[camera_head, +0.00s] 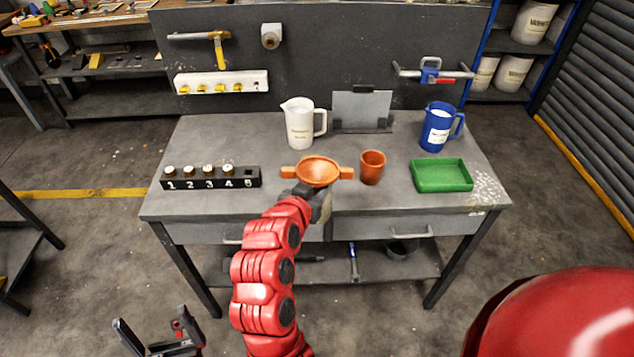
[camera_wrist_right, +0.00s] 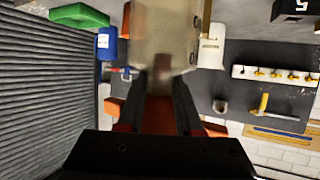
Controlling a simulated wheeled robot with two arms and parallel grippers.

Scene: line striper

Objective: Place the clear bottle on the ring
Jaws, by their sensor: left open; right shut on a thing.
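The clear bottle (camera_wrist_right: 165,40) is a hazy, see-through cylinder between the dark fingers of my right gripper (camera_wrist_right: 163,100). In the head view only a small pale part of the bottle (camera_head: 323,208) shows beside my right gripper (camera_head: 312,196), at the bench's front edge. My right gripper is shut on it. An orange ring (camera_head: 318,171) with a side tab on each side appears just above the gripper in the head view. Whether bottle and ring touch is unclear. My left gripper (camera_head: 160,338) is open and empty at the lower left, away from the bench.
The grey bench (camera_head: 400,198) also bears a numbered black rack (camera_head: 210,184), a white jug (camera_head: 300,125), an orange cup (camera_head: 371,168), a blue jug (camera_head: 437,128) and a green tray (camera_head: 442,175). A dark clipboard stand (camera_head: 361,110) stands at the back.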

